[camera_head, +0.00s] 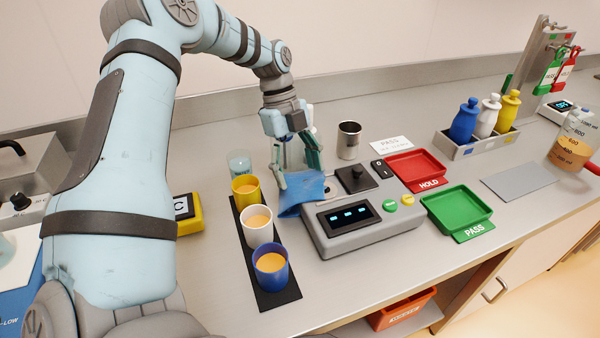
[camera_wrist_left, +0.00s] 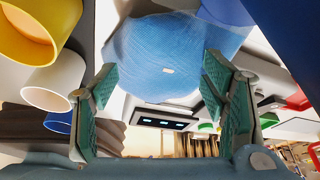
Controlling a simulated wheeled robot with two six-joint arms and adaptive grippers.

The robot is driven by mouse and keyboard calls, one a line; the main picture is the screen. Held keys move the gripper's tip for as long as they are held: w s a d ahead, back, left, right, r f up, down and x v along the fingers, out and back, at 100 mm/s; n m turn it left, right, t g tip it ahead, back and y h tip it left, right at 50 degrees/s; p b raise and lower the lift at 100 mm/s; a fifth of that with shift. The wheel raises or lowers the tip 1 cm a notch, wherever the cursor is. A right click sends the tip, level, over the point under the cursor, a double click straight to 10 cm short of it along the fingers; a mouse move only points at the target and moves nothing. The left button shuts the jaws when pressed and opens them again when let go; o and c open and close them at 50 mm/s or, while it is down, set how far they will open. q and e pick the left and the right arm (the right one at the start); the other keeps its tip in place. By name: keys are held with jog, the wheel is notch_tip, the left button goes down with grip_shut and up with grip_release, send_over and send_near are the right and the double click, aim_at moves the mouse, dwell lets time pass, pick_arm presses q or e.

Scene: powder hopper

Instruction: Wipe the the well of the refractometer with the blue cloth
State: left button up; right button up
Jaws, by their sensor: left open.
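The blue cloth (camera_head: 302,191) lies draped at the left end of the grey refractometer (camera_head: 345,238), which has a dark display. My left gripper (camera_head: 299,172) is directly over the cloth, jaws open, fingers pointing down. In the left wrist view the cloth (camera_wrist_left: 175,50) spreads just beyond and between the open fingertips (camera_wrist_left: 160,78); I cannot tell whether they touch it. The refractometer's display (camera_wrist_left: 163,122) shows behind it. My right gripper is not in view.
Yellow, white (camera_head: 257,227) and blue (camera_head: 270,265) cups stand on a black strip left of the refractometer. A clear beaker (camera_head: 239,162) and metal cup (camera_head: 349,140) stand behind. Red (camera_head: 416,168) and green (camera_head: 460,208) trays lie right. Bottles stand in a rack (camera_head: 476,147).

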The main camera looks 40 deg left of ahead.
pick_arm(q)
jog(key=shift+w+d+f+b, duration=0.1)
jog(key=shift+f+b, duration=0.2)
jog(key=shift+f, duration=0.1)
jog(key=shift+c, duration=0.3)
jog(key=c, duration=0.6)
jog(key=shift+s+d, duration=0.1)
jog(key=shift+s, duration=0.1)
jog(key=c, duration=0.3)
jog(key=shift+c, duration=0.3)
jog(key=shift+o, duration=0.2)
jog(key=shift+s, duration=0.1)
jog(key=r+p, duration=0.5)
jog(key=r, duration=0.1)
jog(key=r+p, duration=0.5)
jog(key=r, duration=0.1)
jog(key=shift+w+r, duration=0.2)
jog(key=shift+r, duration=0.15)
grip_shut()
jog(key=shift+f+b, duration=0.25)
jog(key=shift+b, duration=0.05)
jog(key=shift+c, duration=0.2)
grip_release()
jog(key=shift+w, duration=0.15)
jog(key=o, duration=1)
